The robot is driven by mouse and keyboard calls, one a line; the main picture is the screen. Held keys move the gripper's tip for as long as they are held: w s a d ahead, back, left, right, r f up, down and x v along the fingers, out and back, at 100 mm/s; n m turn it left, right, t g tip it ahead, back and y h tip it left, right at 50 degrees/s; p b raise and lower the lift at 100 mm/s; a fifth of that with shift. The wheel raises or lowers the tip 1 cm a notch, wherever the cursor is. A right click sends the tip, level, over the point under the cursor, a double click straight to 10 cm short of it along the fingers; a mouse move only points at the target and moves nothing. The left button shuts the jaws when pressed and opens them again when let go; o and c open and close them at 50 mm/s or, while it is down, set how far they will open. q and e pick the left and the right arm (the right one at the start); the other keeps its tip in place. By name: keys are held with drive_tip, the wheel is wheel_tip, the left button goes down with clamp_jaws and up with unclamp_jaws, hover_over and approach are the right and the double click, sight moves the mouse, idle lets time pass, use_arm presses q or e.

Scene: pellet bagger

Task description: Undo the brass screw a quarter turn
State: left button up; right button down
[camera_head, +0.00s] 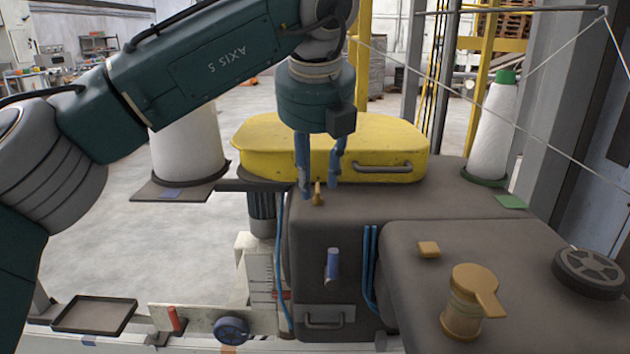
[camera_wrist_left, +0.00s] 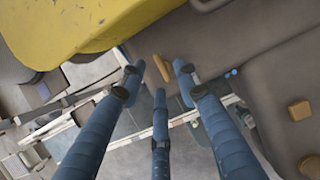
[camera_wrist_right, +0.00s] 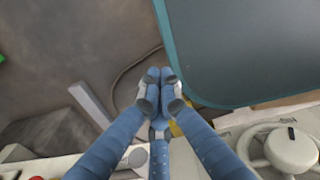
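The brass screw (camera_head: 317,193) has a flat upright tab and stands on the top edge of the dark grey machine housing (camera_head: 325,225). My left gripper (camera_head: 319,188) points down at it, fingers apart. In the left wrist view the brass screw (camera_wrist_left: 162,68) shows between and just beyond the spread fingertips (camera_wrist_left: 157,72), with no clear contact. My right gripper is outside the head view. In the right wrist view its fingertips (camera_wrist_right: 160,78) are together with nothing seen between them.
A yellow cover (camera_head: 330,148) with a handle lies right behind the screw. A blue-handled lever (camera_head: 332,265) is on the housing's front. On the right stand a brass knob (camera_head: 466,303), a small brass block (camera_head: 429,249) and a black handwheel (camera_head: 590,272). A white thread cone (camera_head: 491,130) stands behind.

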use_arm(q)
drive_tip(key=v, duration=1)
drive_tip(key=shift+s, duration=0.1)
